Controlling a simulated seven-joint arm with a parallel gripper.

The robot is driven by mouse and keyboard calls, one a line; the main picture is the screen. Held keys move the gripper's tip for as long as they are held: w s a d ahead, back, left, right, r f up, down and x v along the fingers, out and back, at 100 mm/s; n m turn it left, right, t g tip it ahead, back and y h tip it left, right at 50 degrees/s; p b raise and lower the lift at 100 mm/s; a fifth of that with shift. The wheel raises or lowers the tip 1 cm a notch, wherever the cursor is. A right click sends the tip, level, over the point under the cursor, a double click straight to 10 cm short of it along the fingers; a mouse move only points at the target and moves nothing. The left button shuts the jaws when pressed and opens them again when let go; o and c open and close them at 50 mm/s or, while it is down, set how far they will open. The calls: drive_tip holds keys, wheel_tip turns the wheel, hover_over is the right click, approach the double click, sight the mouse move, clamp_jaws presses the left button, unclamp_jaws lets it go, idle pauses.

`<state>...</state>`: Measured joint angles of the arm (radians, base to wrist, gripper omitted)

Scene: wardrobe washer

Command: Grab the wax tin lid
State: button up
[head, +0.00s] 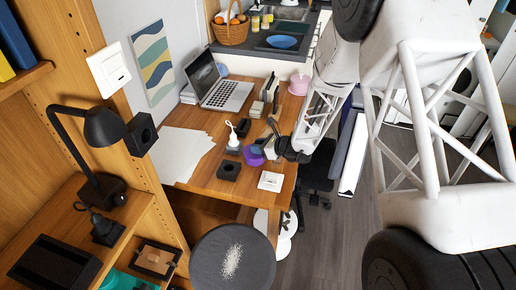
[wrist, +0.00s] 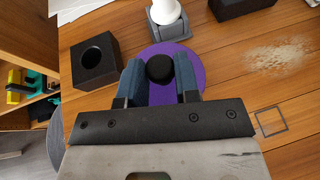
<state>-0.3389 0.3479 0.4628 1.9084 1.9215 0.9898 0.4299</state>
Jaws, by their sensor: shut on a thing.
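The wax tin lid looks to be the purple disc with a round black knob, seen in the wrist view (wrist: 160,68) and in the head view (head: 252,156). My gripper (wrist: 160,80) has its blue fingers on either side of the black knob and is shut on it. In the head view my gripper (head: 268,147) is over the right half of the desk, beside the purple disc. The fingers and palm hide the near part of the disc. I cannot tell whether a tin is under it.
A black block with a round hole (wrist: 95,62) stands left of the disc. A white rounded object (wrist: 166,14) sits in a grey holder (wrist: 170,36) behind it. Pale powder (wrist: 278,54) lies on the wood to the right. The laptop (head: 226,93) stands farther back.

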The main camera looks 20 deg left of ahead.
drive_tip(key=shift+r, duration=0.4)
wheel_tip(320, 180, up, 2)
drive_tip(key=s+d, duration=0.4)
drive_tip(key=s, duration=0.3)
drive_tip(key=s+d+r, duration=0.1)
drive_tip(key=s+d, duration=0.2)
drive_tip(key=s, duration=0.4)
drive_tip(key=shift+d+r, duration=0.2)
drive_tip(key=shift+d, duration=0.2)
